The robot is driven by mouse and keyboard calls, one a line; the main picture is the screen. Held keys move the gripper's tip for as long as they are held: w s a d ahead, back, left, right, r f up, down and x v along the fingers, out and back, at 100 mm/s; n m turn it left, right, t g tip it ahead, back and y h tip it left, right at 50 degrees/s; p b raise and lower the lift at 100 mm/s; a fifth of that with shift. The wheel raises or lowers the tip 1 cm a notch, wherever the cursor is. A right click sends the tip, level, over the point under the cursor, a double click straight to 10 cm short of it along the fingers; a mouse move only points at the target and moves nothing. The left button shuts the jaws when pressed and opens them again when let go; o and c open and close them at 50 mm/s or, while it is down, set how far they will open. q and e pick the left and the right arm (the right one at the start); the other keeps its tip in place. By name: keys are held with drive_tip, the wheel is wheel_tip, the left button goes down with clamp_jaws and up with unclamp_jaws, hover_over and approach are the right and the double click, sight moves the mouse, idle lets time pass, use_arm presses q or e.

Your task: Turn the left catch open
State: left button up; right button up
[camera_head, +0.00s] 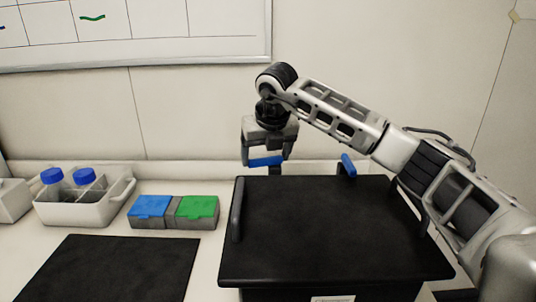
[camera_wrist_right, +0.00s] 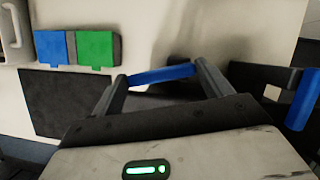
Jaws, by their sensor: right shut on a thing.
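A black box with a flat dark lid (camera_head: 325,225) stands on the bench. Its left catch (camera_head: 266,161) is a blue bar at the back edge, lying roughly crosswise. My right gripper (camera_head: 265,156) reaches over the lid and is shut on this catch, with a finger at each end of the bar. The wrist view shows the blue bar (camera_wrist_right: 162,75) between the two fingers (camera_wrist_right: 162,84). The right catch (camera_head: 348,164), also blue, stands at a slant farther right on the back edge. It shows in the wrist view too (camera_wrist_right: 304,99). My left gripper is out of view.
A case with a blue lid (camera_head: 149,206) and a green lid (camera_head: 197,207) stands left of the box. A white caddy (camera_head: 75,209) with blue-capped bottles is farther left. A dark mat (camera_head: 115,268) lies in front. The wall is close behind.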

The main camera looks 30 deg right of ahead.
drive_tip(key=shift+w+r+m+h, duration=0.1)
drive_tip(key=shift+w+m+h, duration=0.15)
drive_tip(key=shift+m, duration=0.5)
drive_tip(key=shift+w+m+h, duration=0.1)
drive_tip(key=shift+m+h, duration=0.25)
drive_tip(key=shift+m, duration=0.4)
drive_tip(key=shift+d, duration=0.1)
drive_tip(key=o, duration=1)
drive_tip(key=v, duration=1.6)
drive_tip(key=shift+w, duration=0.35)
drive_tip(key=shift+r, duration=0.1)
